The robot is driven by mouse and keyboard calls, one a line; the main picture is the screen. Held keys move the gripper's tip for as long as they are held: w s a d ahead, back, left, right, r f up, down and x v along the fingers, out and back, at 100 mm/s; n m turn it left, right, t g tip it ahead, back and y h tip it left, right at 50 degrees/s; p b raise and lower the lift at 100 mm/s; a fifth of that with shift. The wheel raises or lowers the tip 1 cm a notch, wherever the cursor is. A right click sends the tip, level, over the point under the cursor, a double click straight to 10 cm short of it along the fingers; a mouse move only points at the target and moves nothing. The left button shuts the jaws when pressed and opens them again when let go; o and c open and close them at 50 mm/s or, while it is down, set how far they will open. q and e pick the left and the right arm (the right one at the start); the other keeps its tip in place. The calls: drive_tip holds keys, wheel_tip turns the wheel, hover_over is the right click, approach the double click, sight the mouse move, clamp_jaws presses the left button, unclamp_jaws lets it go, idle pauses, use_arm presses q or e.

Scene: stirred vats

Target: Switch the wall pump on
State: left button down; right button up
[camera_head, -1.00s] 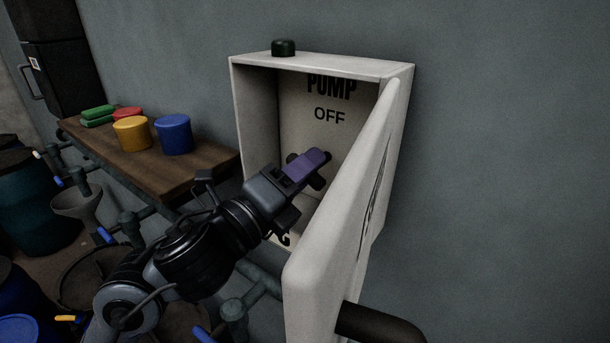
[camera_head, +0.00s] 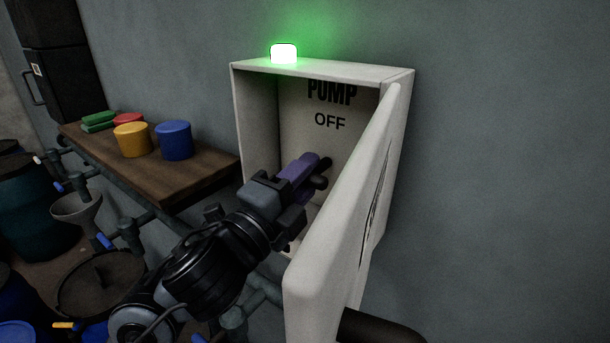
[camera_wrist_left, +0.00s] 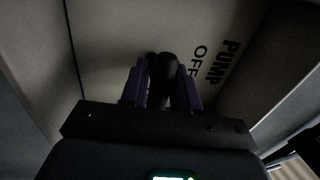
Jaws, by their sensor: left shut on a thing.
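The white pump box (camera_head: 245,130) is on the grey wall, with "PUMP" and "OFF" lettered on its back panel. Its door (camera_head: 330,235) hangs open to the right. The lamp (camera_head: 284,54) on top of the box glows green. My left gripper (camera_head: 312,170) reaches into the box below the lettering. Its purple fingers are shut around the dark switch handle (camera_wrist_left: 168,66), seen between them in the left wrist view. The gripper hides most of the switch's base in the head view. My right gripper is not in view.
A wooden shelf (camera_head: 195,182) stands left of the box. On it are a yellow tub (camera_head: 132,141), a blue tub (camera_head: 174,141), a red tub (camera_head: 130,119) and green blocks (camera_head: 100,121). Pipes, a funnel (camera_head: 77,207) and vats are below. The wall at right is bare.

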use_arm(q)
drive_tip(key=shift+w+f, duration=0.2)
drive_tip(key=shift+f, duration=0.1)
drive_tip(key=c, duration=0.9)
unclamp_jaws()
drive_tip(key=shift+c, duration=0.2)
drive_tip(key=shift+s+r, duration=0.1)
drive_tip(key=shift+s+a, duration=0.1)
drive_tip(key=b+v, duration=0.1)
drive_tip(key=v, duration=0.9)
drive_tip(key=shift+s+a, duration=0.15)
drive_tip(key=shift+s, duration=0.15)
